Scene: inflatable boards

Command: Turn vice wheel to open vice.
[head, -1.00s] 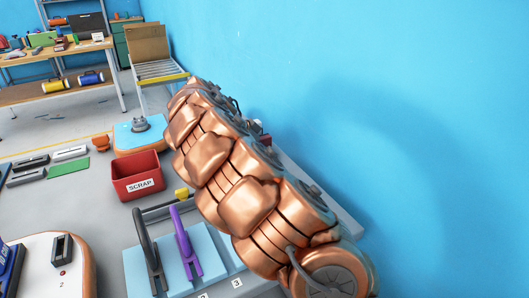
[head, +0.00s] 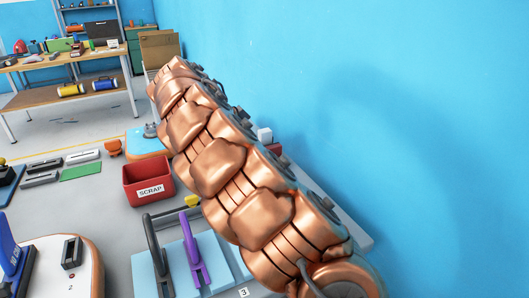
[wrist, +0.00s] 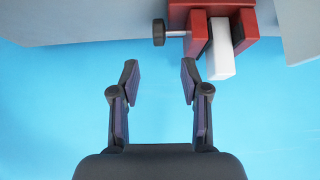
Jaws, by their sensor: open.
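The red vice (wrist: 198,15) is at the top of the wrist view, with a white block (wrist: 221,50) between its jaws. Its dark wheel (wrist: 158,32) sits on a metal screw at the vice's left side. My gripper (wrist: 160,75) is open and empty, its two fingers pointing toward the vice. The fingertips are short of the wheel and apart from it. In the head view my copper arm hides most of the vice; the white block (head: 264,134) and a bit of red show beyond it. My gripper is hidden there.
A blue wall (head: 430,120) stands close along the right of my arm. A red SCRAP bin (head: 149,182), a light blue board with black and purple upright handles (head: 193,250), and several flat tools lie on the grey bench (head: 112,195) to the left.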

